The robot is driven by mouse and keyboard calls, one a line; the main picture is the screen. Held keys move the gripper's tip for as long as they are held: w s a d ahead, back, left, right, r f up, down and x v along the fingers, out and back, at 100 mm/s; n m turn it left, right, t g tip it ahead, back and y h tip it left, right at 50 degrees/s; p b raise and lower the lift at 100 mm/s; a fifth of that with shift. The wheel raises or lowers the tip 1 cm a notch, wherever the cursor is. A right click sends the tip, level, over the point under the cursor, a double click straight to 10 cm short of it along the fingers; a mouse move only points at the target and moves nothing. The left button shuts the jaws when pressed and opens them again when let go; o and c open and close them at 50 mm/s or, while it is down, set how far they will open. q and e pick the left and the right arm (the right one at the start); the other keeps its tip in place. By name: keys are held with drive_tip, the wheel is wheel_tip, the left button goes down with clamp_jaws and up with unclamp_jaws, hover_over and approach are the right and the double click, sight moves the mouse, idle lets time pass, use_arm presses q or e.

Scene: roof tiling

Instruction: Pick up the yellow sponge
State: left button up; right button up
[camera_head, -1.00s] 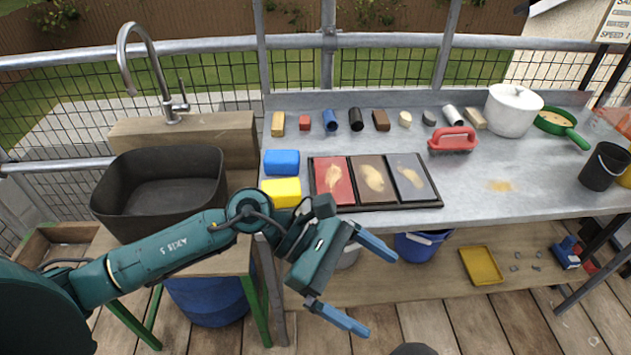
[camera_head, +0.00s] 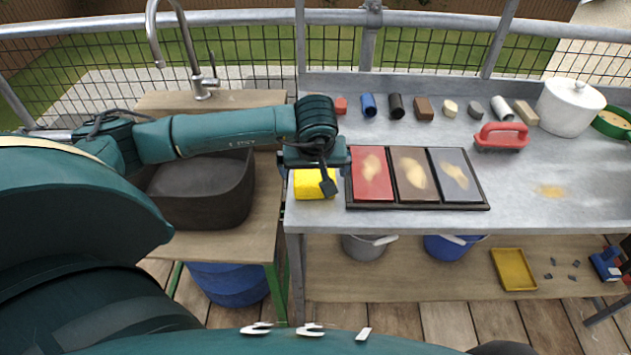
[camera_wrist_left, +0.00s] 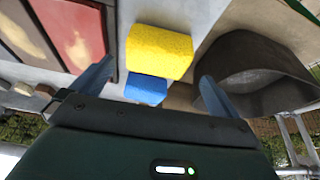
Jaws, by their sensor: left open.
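The yellow sponge (camera_head: 310,185) lies on the left front of the grey metal table, beside the three-panel tray. It also shows in the left wrist view (camera_wrist_left: 158,52), between and beyond the fingertips. My left gripper (camera_head: 325,178) is above the sponge, pointing down, and covers part of it in the head view. In the left wrist view the left gripper (camera_wrist_left: 157,70) is open, its fingers apart with nothing held between them. The blue sponge (camera_wrist_left: 146,89) lies behind the yellow one and is hidden by my gripper in the head view. My right gripper is not in view.
The tray (camera_head: 415,207) with red, brown and grey panels is close on the right. A dark sink basin (camera_head: 205,190) is on the left. Several small blocks, a red-handled float (camera_head: 502,137) and a white pot (camera_head: 570,105) stand farther back.

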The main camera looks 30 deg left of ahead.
sight(315, 177)
use_arm(q)
drive_tip(key=shift+p+x, duration=0.45)
drive_tip(key=shift+x, duration=2.6)
drive_tip(key=shift+w, duration=0.15)
drive_tip(key=shift+r, duration=0.1)
drive_tip(key=shift+c, duration=0.3)
drive_tip(key=c, duration=0.7)
drive_tip(key=shift+r+b, duration=0.45)
drive_tip(key=shift+r, duration=4.6)
drive_tip(key=shift+c, duration=0.2)
